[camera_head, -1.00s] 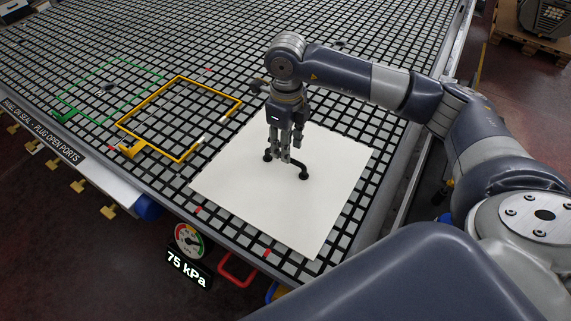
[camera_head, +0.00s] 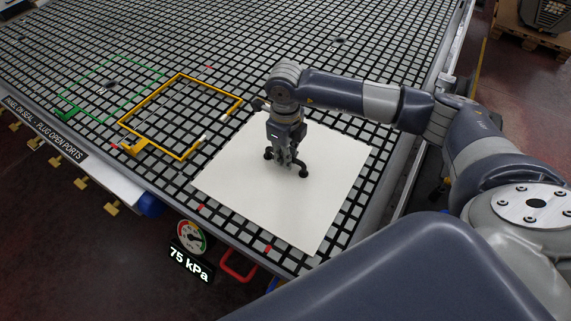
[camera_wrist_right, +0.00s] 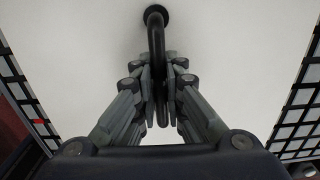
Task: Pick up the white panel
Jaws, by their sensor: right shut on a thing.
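The white panel (camera_head: 270,212) lies flat on the black grid table, near its front edge. A black handle (camera_head: 303,171) with round feet stands on the panel's upper middle. My right gripper (camera_head: 284,162) points down over the panel and is shut on the black handle. In the right wrist view the handle bar (camera_wrist_right: 157,60) runs between the two fingers (camera_wrist_right: 157,90), and one round foot shows on the white panel (camera_wrist_right: 230,45). The other foot is hidden there by the gripper. My left gripper is not in view.
Orange (camera_head: 208,92) and green (camera_head: 128,62) frames lie on the grid table (camera_head: 300,20) left of the panel. A round gauge (camera_head: 191,238) reading 75 kPa and a red handle (camera_head: 238,268) are at the front edge. Small red pieces lie around the panel.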

